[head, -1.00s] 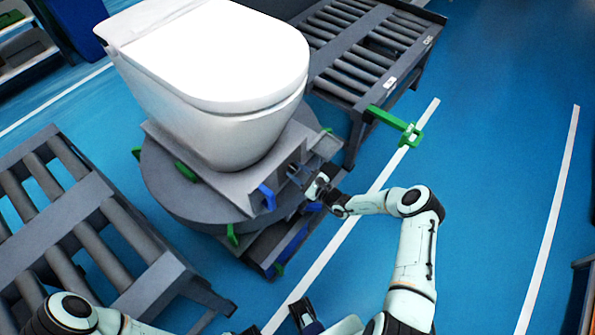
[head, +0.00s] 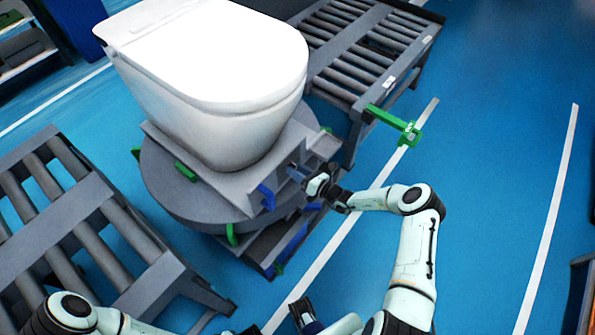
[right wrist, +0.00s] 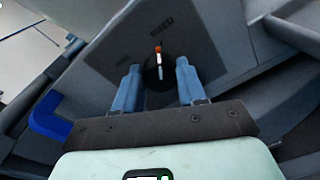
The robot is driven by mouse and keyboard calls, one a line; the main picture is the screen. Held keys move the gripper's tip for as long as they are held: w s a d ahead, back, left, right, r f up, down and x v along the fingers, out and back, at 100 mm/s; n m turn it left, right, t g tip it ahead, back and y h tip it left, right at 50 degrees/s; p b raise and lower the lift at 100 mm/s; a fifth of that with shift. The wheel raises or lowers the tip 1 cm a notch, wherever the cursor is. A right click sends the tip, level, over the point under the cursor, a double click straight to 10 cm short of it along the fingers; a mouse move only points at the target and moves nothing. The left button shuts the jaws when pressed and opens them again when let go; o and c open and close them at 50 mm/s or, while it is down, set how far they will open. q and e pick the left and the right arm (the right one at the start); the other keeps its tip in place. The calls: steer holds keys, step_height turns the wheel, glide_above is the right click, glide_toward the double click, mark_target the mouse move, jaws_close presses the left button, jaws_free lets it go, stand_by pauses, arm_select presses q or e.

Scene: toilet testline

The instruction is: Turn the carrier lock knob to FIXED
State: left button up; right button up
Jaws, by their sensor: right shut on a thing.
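The carrier lock knob (right wrist: 157,74) is round and black with an orange and white pointer mark. The mark points toward the word FIXED (right wrist: 162,27) on the grey panel. My right gripper (right wrist: 156,88) is shut on the knob, with one blue finger on each side. In the head view my right gripper (head: 304,179) is at the side of the grey carrier (head: 238,187) under the white toilet (head: 215,70); the knob is hidden there. Part of what looks like my left gripper (head: 303,312) shows at the bottom edge; its fingers are unclear.
The carrier stands on a round grey turntable (head: 165,190). Roller conveyors stand at the left (head: 90,215) and upper right (head: 365,45). A green bracket (head: 395,122) sticks out from the right conveyor. A blue lever (head: 267,197) is near my right gripper. Blue floor at right is clear.

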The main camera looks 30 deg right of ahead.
steer(key=shift+m, duration=0.7)
steer(key=shift+d, duration=0.1)
steer(key=o, duration=1.1)
steer(key=shift+c, duration=0.2)
steer(key=v, duration=1.3)
steer(key=shift+s, duration=0.2)
